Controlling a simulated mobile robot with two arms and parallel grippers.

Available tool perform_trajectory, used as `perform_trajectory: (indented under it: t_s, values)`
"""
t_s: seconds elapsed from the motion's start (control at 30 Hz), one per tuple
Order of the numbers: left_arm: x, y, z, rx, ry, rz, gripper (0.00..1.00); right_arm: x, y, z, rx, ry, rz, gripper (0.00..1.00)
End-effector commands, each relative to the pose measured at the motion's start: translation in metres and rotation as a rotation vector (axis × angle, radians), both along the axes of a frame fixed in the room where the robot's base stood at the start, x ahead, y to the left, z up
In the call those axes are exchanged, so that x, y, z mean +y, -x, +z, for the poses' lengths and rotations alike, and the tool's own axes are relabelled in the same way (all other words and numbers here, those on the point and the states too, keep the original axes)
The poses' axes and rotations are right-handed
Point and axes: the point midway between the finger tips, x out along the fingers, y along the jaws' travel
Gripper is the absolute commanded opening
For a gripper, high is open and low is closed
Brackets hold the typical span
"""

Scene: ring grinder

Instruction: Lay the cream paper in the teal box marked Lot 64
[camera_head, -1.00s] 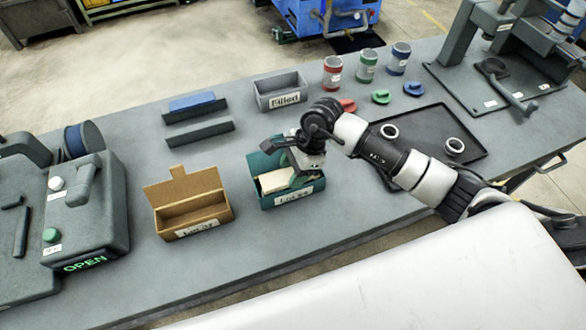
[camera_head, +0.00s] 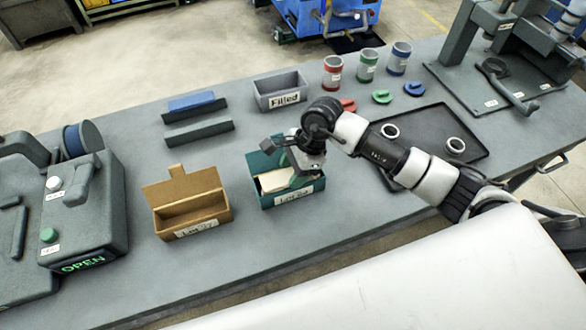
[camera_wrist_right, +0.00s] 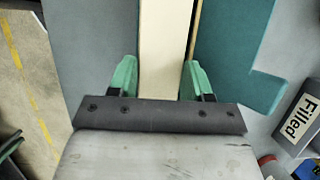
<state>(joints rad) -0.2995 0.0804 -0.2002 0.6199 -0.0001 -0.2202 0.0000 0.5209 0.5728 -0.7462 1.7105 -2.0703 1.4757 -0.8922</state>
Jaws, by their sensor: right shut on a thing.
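The teal box (camera_head: 312,187) with a front label that looks like "Lot 64" stands open on the bench, its raised back flap behind. The cream paper (camera_head: 273,182) is at the box's opening, within its walls as seen from the head; I cannot tell whether it touches the floor. My right gripper (camera_head: 298,176) is over the box's right part, shut on the paper. In the right wrist view, the green fingers of the gripper (camera_wrist_right: 160,72) flank the cream paper (camera_wrist_right: 164,35), and a teal part of the box (camera_wrist_right: 235,45) lies to the right. My left gripper is not in view.
A tan open box (camera_head: 193,208) stands left of the teal box. A grey bin marked "Filled" (camera_head: 280,92) is behind. A dark tray (camera_head: 432,130) with rings lies right, under my arm. A machine reading "OPEN" (camera_head: 85,215) is at left. Bare bench lies in front.

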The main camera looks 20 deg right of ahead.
Motion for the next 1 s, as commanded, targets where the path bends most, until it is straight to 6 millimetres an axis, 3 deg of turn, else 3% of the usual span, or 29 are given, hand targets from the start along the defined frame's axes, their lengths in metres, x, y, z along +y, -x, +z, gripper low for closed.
perform_trajectory:
  t_s: [0.9, 0.93, 1.0]
  values:
    - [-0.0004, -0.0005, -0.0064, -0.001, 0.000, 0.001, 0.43, -0.0001, -0.0015, 0.0003, -0.001, 0.000, 0.000, 0.28]
    - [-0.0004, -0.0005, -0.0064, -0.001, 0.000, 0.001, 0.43, -0.0001, -0.0015, 0.0003, -0.001, 0.000, 0.000, 0.53]
    - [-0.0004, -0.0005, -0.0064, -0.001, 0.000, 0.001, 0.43, -0.0001, -0.0015, 0.0003, -0.001, 0.000, 0.000, 0.63]
